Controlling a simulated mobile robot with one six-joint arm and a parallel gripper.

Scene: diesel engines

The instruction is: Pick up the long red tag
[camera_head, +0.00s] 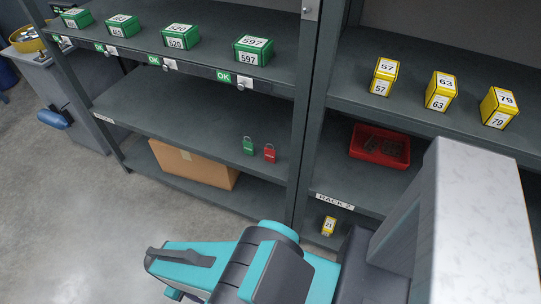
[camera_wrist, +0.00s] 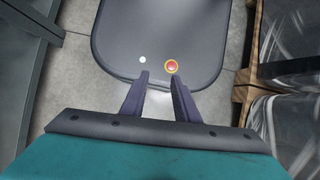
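I cannot make out a long red tag in either view. The red things on the shelves in the head view are a small red padlock (camera_head: 269,153) and a red tray (camera_head: 365,153). The padlock stands on the middle shelf beside a green padlock (camera_head: 248,146). The tray holds grey flat items too small to tell. My gripper (camera_wrist: 160,76) is open in the wrist view, with nothing between its fingers. It points down over my own dark base, away from the shelves. In the head view my teal arm is at the bottom centre.
Green boxes (camera_head: 254,50) line the upper left shelf, and yellow boxes (camera_head: 441,92) the upper right one. A cardboard box (camera_head: 194,164) sits on the lower left shelf. A small yellow box (camera_head: 328,226) is low down. Open floor (camera_head: 75,215) lies left; a wooden pallet (camera_wrist: 244,90) is at right.

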